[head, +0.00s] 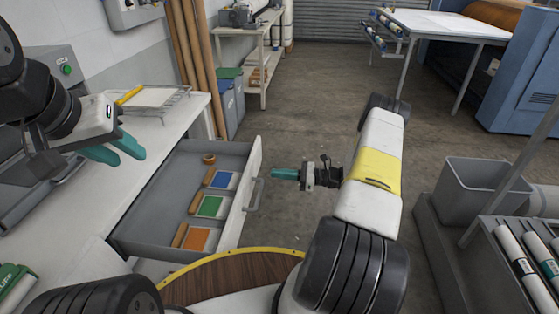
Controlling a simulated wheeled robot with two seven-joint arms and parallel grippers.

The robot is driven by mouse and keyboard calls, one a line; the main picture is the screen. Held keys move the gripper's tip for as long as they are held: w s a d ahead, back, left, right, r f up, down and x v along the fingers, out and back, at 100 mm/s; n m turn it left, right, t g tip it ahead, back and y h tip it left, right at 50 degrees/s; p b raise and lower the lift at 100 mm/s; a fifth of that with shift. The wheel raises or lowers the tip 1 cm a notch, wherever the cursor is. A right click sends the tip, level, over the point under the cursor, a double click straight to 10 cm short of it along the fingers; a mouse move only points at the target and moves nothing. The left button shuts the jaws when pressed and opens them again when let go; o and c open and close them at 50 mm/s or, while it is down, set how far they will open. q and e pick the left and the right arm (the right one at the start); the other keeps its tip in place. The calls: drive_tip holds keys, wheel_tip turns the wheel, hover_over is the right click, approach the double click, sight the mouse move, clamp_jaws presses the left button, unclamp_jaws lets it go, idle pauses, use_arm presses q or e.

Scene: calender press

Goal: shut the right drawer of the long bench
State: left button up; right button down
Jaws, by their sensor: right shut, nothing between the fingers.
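The right drawer (253,192) of the long bench (62,222) stands pulled out. Inside it lie blue, green and orange pads with wooden handles and a small brown ring. Its grey bar handle (256,194) is on the outer side of the pale front panel. My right gripper (276,173) is shut and empty, with teal fingers pointing left toward the drawer front. It appears just right of the handle; I cannot tell whether it touches. My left gripper (118,152) is above the bench top at the left, its two teal fingers apart with nothing between them.
A wire rack (158,98) with a yellow-handled tool sits on the bench. Brown tubes (187,50) lean on the wall behind. A grey bin (478,188) and a cart with rolls (520,262) stand at right. The floor (300,115) beyond the drawer is clear.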

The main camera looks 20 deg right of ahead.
sight(254, 172)
drive_tip(key=x, duration=0.6)
drive_tip(key=shift+a, duration=0.1)
drive_tip(key=x, duration=2.8)
drive_tip(key=shift+w+a, duration=0.2)
drive_tip(key=shift+a, duration=0.35)
drive_tip(key=shift+a+r, duration=0.1)
drive_tip(key=shift+r, duration=0.05)
